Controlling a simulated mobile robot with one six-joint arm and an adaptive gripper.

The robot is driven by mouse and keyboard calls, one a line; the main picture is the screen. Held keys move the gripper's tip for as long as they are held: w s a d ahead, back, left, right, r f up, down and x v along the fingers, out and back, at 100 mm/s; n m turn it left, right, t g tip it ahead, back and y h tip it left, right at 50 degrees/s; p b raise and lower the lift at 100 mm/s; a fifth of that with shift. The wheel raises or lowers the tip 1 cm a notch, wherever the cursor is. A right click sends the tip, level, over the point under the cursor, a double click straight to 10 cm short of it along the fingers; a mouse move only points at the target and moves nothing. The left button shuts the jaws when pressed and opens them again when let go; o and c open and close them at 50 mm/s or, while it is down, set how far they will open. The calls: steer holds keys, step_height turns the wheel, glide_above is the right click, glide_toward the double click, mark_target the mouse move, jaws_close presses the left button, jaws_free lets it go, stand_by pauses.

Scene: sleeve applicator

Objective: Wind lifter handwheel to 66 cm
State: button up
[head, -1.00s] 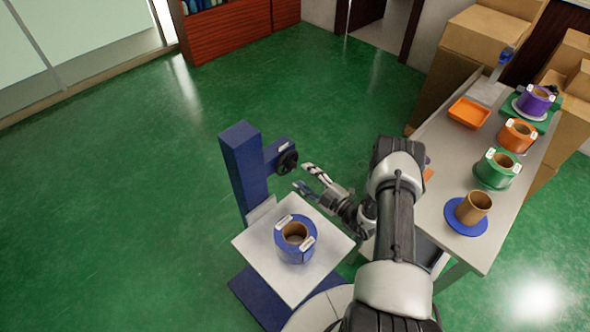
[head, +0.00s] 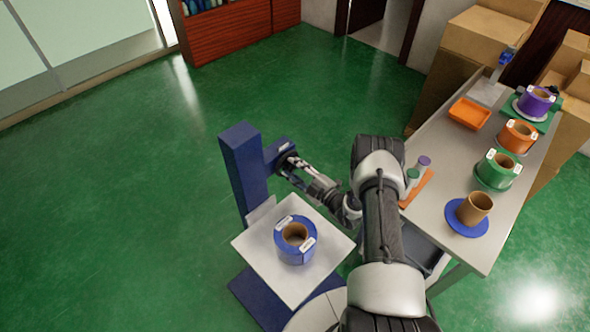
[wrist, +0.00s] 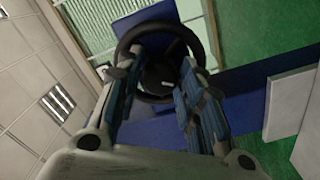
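The lifter is a blue column (head: 243,172) with a white platform (head: 262,258) on its side. A blue roll with white labels (head: 295,250) sits on the platform. The black handwheel (wrist: 147,32) is on the blue housing near the column's top; in the head view my gripper largely covers it. My gripper (head: 284,168) is at the wheel. In the wrist view its two blue-padded fingers (wrist: 155,90) stand apart, with the wheel's hub and lower rim showing between and beyond them. I cannot tell whether the fingers touch the wheel.
A grey table (head: 440,150) on the right holds an orange tray (head: 469,113), purple (head: 534,102), orange (head: 517,136) and green (head: 497,170) rolls, and a brown core on a blue disc (head: 467,220). Cardboard boxes (head: 480,45) stand behind it. The green floor left of the lifter is clear.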

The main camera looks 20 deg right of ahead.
steer(key=c, duration=0.6)
steer(key=shift+f, duration=0.1)
